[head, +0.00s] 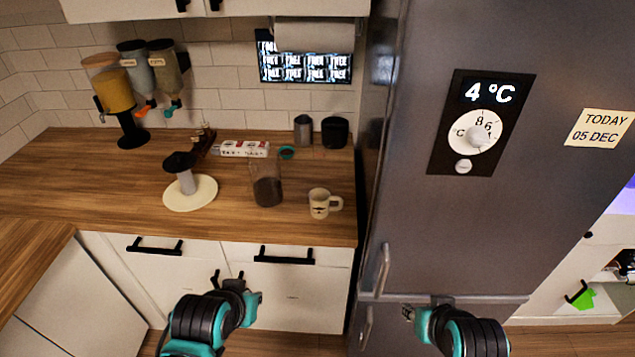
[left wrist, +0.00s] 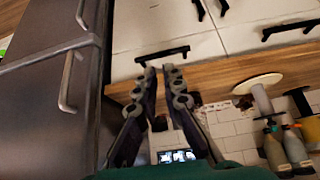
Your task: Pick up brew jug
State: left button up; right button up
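The brew jug (head: 267,188) looks like a clear glass vessel with dark contents in its lower part. It stands upright on the wooden counter, left of a cream mug (head: 320,204). My left gripper (head: 228,279) is in front of the drawers, below and nearer than the jug, and touches nothing. Its two fingers show in the left wrist view (left wrist: 160,70), with a gap between the tips and nothing held. I cannot clearly make out the jug in that view. My right gripper (head: 408,312) is low in front of the fridge, away from the jug; its fingers are too small to judge.
A round cream stand (head: 203,194) with a dark-topped grey post is left of the jug. A white box (head: 245,149), grey canister (head: 303,130) and black cup (head: 335,132) stand behind. The fridge (head: 440,220) bounds the counter at right. Drawer handles (head: 285,258) protrude below the counter.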

aim_at(263, 160)
jog(key=i+j+z, duration=0.15)
jog(key=j+z, duration=0.85)
jog(key=j, duration=0.25)
